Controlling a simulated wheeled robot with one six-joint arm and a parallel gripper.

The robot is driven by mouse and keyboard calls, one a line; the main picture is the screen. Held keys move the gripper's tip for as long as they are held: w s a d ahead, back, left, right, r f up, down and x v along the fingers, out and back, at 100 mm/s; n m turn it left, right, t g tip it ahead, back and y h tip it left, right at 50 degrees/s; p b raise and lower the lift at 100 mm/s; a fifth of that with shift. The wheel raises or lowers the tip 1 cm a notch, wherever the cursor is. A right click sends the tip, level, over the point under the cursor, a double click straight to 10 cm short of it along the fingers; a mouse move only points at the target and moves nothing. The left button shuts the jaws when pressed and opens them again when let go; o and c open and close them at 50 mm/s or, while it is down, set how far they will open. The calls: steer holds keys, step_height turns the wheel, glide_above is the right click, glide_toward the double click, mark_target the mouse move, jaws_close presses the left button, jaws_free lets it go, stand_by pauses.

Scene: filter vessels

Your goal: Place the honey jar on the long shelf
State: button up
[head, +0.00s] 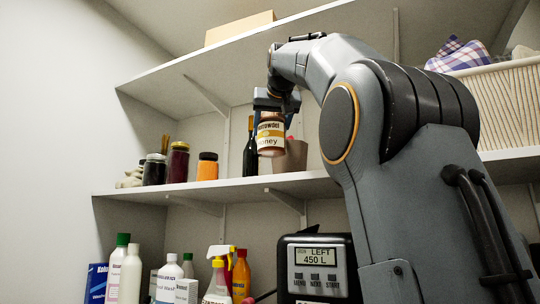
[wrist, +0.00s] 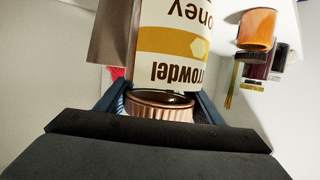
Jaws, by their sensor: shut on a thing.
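The honey jar (head: 271,135) has a white and yellow label and a copper-coloured lid. It hangs in my gripper (head: 272,105) above the long shelf (head: 240,188), in front of a dark bottle and a brown box. In the wrist view the honey jar (wrist: 175,40) appears upside down, with its lid (wrist: 160,107) between the blue fingers of my gripper (wrist: 160,100). My gripper is shut on the jar. The jar's base looks above the shelf surface in the head view, but the exact gap cannot be told.
On the long shelf stand an orange jar (head: 207,167), a dark red jar (head: 178,163), a dark jar (head: 155,169), a dark bottle (head: 250,150) and a brown box (head: 292,158). A wicker basket (head: 510,105) is at right. Bottles and a black machine (head: 318,262) stand below.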

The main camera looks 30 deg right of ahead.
mark_target(275, 134)
steer(key=shift+f, duration=3.5)
steer(key=o, duration=1.8)
steer(key=shift+f, duration=0.2)
steer(key=shift+o, duration=0.2)
steer(key=shift+r, duration=0.1)
steer(key=b+v, duration=0.4)
steer(key=v, duration=0.8)
